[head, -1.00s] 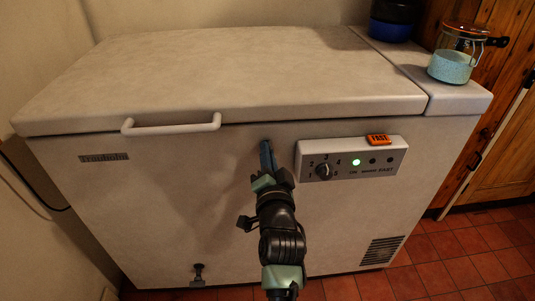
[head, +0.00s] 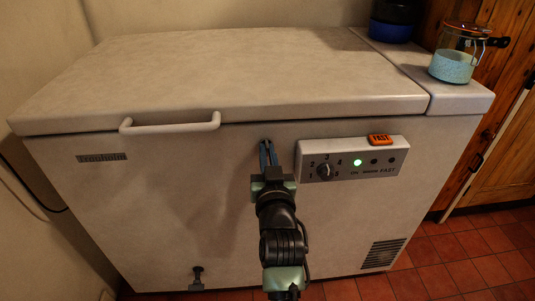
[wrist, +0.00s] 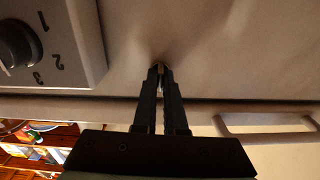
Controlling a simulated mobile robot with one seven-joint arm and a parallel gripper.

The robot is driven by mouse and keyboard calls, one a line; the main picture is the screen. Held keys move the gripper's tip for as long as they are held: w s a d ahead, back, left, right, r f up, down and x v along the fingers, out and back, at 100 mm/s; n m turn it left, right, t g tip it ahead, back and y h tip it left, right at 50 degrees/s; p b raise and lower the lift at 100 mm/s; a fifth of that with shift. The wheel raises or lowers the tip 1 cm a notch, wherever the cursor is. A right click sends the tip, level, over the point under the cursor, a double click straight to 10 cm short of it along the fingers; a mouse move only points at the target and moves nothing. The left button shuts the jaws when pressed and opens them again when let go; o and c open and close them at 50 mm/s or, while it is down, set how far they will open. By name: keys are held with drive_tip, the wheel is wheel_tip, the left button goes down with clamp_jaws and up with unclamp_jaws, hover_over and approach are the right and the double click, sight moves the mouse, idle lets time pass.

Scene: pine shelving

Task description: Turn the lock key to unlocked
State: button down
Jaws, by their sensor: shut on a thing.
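The white chest freezer (head: 170,200) stands in front of me with its lid down. My gripper (head: 266,144) is at the freezer's front face, just under the lid edge and left of the control panel. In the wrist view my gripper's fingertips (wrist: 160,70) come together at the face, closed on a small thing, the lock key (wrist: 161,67). Only a sliver of the key shows between the tips, so I cannot tell which way it is turned. No lock markings are visible.
The control panel (head: 390,153) with a dial (head: 323,171), a lit green lamp and an orange item (head: 379,139) on top is close to my gripper's right. The lid handle (head: 170,124) is to the left. A glass jar (head: 453,62) stands on the freezer's top right.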

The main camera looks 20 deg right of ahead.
drive_tip(key=shift+n, duration=0.5)
drive_tip(key=c, duration=1)
unclamp_jaws()
drive_tip(key=p+v, duration=0.2)
drive_tip(key=v, duration=1.1)
drive_tip(key=shift+p, duration=0.35)
